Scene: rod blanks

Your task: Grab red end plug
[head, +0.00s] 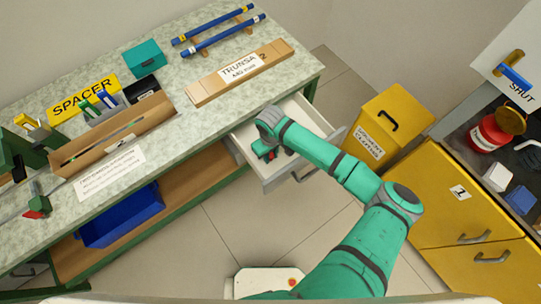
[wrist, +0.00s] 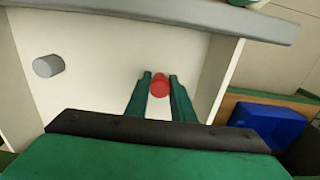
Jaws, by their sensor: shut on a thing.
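The red end plug (wrist: 160,85) is a small red cylinder between the two green fingers of my gripper (wrist: 160,80) in the wrist view. The fingers are shut on it, one at each side. In the head view my gripper (head: 264,150) reaches down into the open white drawer (head: 304,116) under the bench, and a little red shows beside it. The wrist view shows the drawer floor behind the plug; I cannot tell whether the plug touches it.
A grey cylinder (wrist: 48,66) lies in the drawer, left of my gripper. The drawer walls are close around it. A yellow bin (head: 388,122) stands right of the drawer. A blue bin (head: 122,216) sits on the shelf under the bench.

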